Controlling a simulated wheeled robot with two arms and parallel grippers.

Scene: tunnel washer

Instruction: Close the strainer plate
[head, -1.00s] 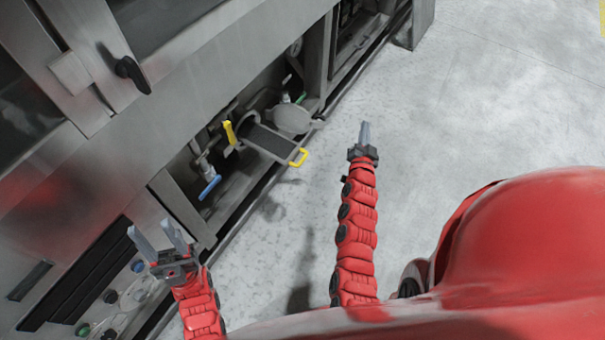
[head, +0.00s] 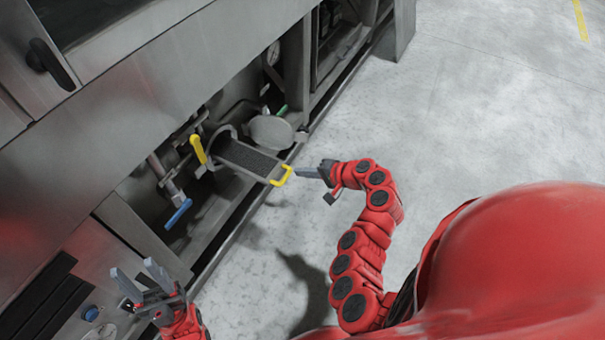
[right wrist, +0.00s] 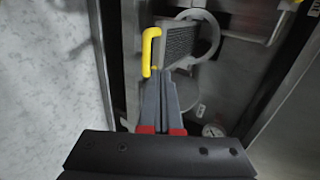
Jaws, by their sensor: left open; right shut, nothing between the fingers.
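The strainer plate (head: 246,160) is a dark mesh tray with a yellow handle (head: 282,176) at its outer end. It sticks out from a round housing (head: 222,137) low in the machine. In the right wrist view the strainer plate (right wrist: 180,42) and its yellow handle (right wrist: 149,50) lie just beyond the fingertips. My right gripper (head: 298,171) is shut and empty, its tips close beside the handle; I cannot tell if they touch. It also shows in the right wrist view (right wrist: 160,76). My left gripper (head: 138,275) is open and empty near the machine's front, lower left.
A round lid (head: 271,132) stands beside the housing. A yellow lever (head: 198,149) and a blue-handled valve (head: 178,213) sit to the left of the plate. A gauge (right wrist: 213,131) shows in the right wrist view. The grey floor (head: 480,110) to the right is clear.

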